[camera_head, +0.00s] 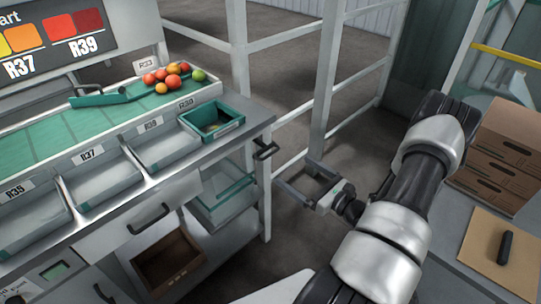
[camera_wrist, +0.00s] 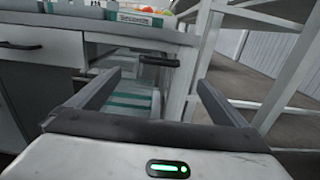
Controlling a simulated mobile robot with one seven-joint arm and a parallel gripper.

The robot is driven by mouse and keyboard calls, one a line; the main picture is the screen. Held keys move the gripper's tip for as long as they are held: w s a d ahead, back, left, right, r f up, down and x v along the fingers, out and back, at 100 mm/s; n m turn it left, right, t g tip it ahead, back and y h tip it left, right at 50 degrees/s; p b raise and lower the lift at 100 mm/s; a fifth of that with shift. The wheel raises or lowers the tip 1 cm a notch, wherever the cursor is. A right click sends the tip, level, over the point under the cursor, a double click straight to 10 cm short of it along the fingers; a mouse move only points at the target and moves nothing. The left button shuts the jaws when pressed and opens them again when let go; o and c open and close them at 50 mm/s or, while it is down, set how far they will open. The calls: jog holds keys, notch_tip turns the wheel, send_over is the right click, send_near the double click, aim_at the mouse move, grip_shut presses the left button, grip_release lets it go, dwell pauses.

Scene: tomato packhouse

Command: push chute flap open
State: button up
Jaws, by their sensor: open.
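My gripper (camera_head: 295,173) is open and empty, held in the air just right of the sorting bench's (camera_head: 255,120) right end. In the wrist view its two fingers (camera_wrist: 159,78) stand wide apart, with the bench end beyond them. A black handle (camera_head: 265,150) sticks out from that end of the bench; it also shows in the wrist view (camera_wrist: 159,61), ahead between the fingers and apart from them. A green pivoted arm (camera_head: 110,97) lies across the green belt (camera_head: 60,136). I cannot tell which part is the chute flap.
Tomatoes (camera_head: 173,84) lie on the belt's far end. A green crate (camera_head: 228,119) sits at the bench corner. Clear bins (camera_head: 228,205) and a brown crate (camera_head: 187,278) stand below. White rails (camera_head: 322,100) stand behind my gripper. Cardboard boxes (camera_head: 497,188) are at right.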

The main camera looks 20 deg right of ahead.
aim_at(270, 154)
jog(key=b+x, duration=0.1)
jog(key=x, duration=1.1)
jog(key=shift+w+a, duration=0.15)
jog(key=shift+w, duration=0.15)
